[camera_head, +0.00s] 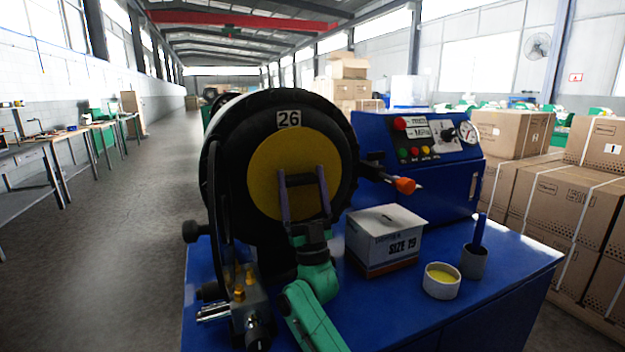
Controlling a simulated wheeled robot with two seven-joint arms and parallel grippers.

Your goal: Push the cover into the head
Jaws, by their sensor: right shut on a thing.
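The crimper head (225,140) is a large black ring with a "26" label, standing on the blue bench. The round yellow cover (265,170) sits at the ring's middle, facing me; I cannot tell how deep it is in the opening. My right gripper (301,174) comes up from below, its two purple-grey fingers set apart against the cover's face. It is shut on the cover; the part gripped between the fingers is not clear. My left gripper is not in view.
A "SIZE 19" box (385,235), a tub of yellow stuff (441,287) and a dark cup (474,265) stand on the bench (400,315) to the right. An orange-tipped lever (404,186) juts out beside the head. Brass fittings (240,285) are at lower left.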

